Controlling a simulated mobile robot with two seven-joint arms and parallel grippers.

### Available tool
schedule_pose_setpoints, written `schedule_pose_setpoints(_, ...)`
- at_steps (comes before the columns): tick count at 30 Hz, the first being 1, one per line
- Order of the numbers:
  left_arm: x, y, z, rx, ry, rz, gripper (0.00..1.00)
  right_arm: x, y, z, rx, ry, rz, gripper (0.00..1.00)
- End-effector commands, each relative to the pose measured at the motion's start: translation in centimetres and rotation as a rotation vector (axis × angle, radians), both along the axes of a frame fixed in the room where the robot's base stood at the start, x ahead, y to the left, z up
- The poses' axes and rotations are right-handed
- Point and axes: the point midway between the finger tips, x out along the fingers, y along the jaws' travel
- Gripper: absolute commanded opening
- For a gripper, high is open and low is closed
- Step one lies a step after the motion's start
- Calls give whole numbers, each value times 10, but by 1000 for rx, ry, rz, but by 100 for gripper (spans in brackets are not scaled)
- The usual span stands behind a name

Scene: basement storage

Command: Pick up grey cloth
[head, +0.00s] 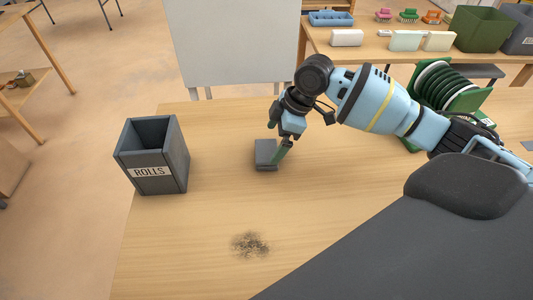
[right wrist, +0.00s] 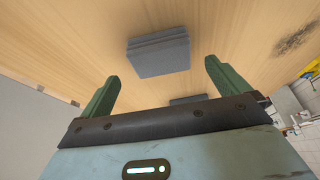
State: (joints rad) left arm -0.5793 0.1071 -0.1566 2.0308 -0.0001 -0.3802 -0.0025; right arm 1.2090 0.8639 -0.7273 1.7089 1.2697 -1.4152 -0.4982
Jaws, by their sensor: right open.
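The grey cloth (head: 265,152) lies folded flat on the wooden table, right of the box marked ROLLS. It also shows in the right wrist view (right wrist: 158,55), ahead of and between the green fingertips. My right gripper (head: 279,140) is just above and beside the cloth in the head view, and one finger overlaps its right edge there. In the right wrist view the fingers (right wrist: 160,82) are apart with nothing between them. Whether a finger touches the cloth I cannot tell. My left gripper is not in view.
The dark grey ROLLS box (head: 152,155) stands open-topped at the table's left. A patch of dark dirt (head: 250,245) marks the table (head: 190,240) nearer me. A pale board (head: 230,45) is behind the table.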

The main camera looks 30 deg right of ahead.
Motion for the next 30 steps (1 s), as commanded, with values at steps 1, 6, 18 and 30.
schedule_pose_setpoints(1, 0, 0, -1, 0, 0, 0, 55, 1, 4, -7, 0, 2, 1, 100)
schedule_pose_setpoints(6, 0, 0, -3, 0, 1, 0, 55, 5, 13, -30, 0, 2, 0, 100)
schedule_pose_setpoints(18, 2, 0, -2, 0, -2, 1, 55, 7, 16, -37, -1, -2, 0, 90)
schedule_pose_setpoints(30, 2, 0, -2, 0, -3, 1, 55, 7, 16, -37, 0, -1, 0, 59)
